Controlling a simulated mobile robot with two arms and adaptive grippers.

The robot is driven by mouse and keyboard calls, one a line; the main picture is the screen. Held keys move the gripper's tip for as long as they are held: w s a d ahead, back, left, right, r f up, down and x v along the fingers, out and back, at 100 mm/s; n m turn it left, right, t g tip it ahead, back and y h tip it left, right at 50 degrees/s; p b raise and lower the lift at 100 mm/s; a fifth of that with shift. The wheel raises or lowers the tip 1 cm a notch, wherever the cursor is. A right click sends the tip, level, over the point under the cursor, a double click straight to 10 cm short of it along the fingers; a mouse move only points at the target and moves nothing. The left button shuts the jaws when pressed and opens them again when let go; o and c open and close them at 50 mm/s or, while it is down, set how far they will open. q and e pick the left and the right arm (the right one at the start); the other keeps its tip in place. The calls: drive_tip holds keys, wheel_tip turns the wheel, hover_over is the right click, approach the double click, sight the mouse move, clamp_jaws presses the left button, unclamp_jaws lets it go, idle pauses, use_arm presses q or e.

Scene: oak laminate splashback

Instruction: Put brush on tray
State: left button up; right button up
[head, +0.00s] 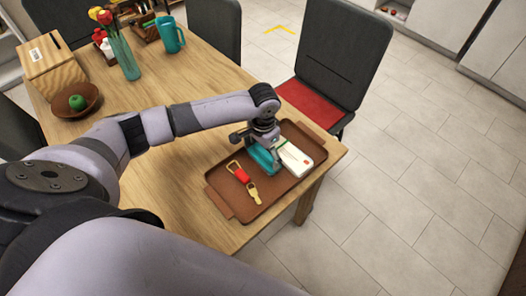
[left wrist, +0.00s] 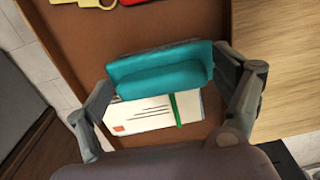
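The brown tray (head: 223,203) lies on the near right corner of the wooden table. A teal block-like thing, which I take for the brush (head: 263,158), is at the tray's middle, low over it or resting on it. My left gripper (head: 261,144) reaches down to it from above. In the left wrist view the brush (left wrist: 160,72) spans the space between the two fingers, which appear to touch its ends. Its underside is hidden, so I cannot tell if it touches the tray. My right gripper is not in view.
On the tray, white envelopes with a green band (head: 294,158) lie beside the brush, and a red and yellow key-like item (head: 243,180) lies nearer. A bowl with a green fruit (head: 75,101), wooden box (head: 52,70), vase (head: 124,56) and teal mug (head: 170,35) stand farther left.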

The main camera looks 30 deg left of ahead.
sight(263, 152)
use_arm(q)
drive_tip(key=shift+o, duration=0.4)
drive_tip(key=shift+r, duration=0.15)
wheel_tip(263, 152, up, 12)
drive_tip(key=shift+b, duration=0.35)
idle(0.4)
